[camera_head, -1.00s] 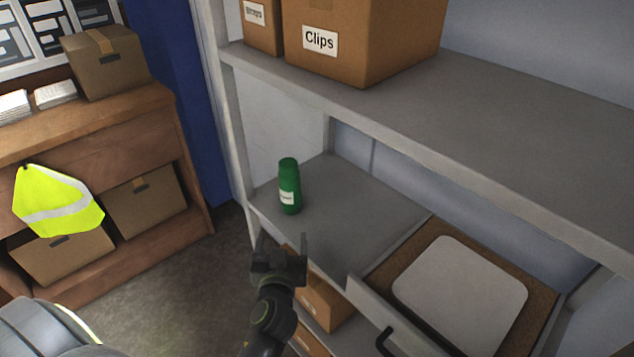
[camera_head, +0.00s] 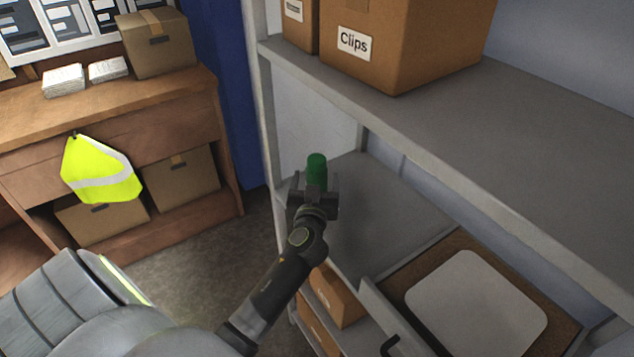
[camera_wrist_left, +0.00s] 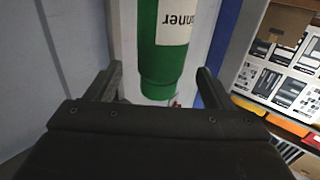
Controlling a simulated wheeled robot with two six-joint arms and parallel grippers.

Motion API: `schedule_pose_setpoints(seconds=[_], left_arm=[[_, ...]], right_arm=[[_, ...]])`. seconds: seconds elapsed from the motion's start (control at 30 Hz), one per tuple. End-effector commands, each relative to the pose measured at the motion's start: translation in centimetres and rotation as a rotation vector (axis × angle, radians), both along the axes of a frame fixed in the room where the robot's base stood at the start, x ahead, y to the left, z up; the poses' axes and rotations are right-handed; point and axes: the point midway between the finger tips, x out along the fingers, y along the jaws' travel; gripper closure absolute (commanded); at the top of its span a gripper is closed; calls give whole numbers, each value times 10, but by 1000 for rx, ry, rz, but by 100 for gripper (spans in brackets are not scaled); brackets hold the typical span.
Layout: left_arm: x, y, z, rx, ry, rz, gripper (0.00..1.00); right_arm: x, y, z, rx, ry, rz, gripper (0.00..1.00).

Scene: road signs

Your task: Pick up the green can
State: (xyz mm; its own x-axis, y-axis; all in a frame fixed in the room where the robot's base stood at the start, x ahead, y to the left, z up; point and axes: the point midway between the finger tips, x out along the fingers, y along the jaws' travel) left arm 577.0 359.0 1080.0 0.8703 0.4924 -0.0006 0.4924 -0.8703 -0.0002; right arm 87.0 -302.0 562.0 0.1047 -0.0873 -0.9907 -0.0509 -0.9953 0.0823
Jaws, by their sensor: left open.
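The green can (camera_head: 317,168) stands upright on the grey middle shelf (camera_head: 385,220), near its left end. My left gripper (camera_head: 314,186) is in front of the can and hides its lower part in the head view. In the left wrist view the can (camera_wrist_left: 163,70) shows upside down with a white label, centred between the two open fingers of my left gripper (camera_wrist_left: 158,82). I cannot tell whether the fingers reach around it. My right gripper is not in view.
An upper shelf (camera_head: 500,115) with a box marked Clips (camera_head: 400,50) overhangs the can's shelf. A drawer or tray with a white panel (camera_head: 475,305) lies to the right. A wooden bench (camera_head: 110,120) stands at the left.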

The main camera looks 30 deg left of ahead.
Motion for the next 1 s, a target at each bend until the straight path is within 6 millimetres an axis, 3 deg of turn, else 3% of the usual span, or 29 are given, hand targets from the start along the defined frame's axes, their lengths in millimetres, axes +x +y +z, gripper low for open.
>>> schedule_pose_setpoints(seconds=[0.4, 0.73, 1.0], left_arm=[[45, 25, 0, 2, 0, 0, 25], [51, 29, 0, 0, 1, 0, 25], [51, 29, 0, 0, 0, 0, 58]], right_arm=[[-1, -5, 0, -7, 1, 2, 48], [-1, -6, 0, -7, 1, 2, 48], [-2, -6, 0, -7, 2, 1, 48]])
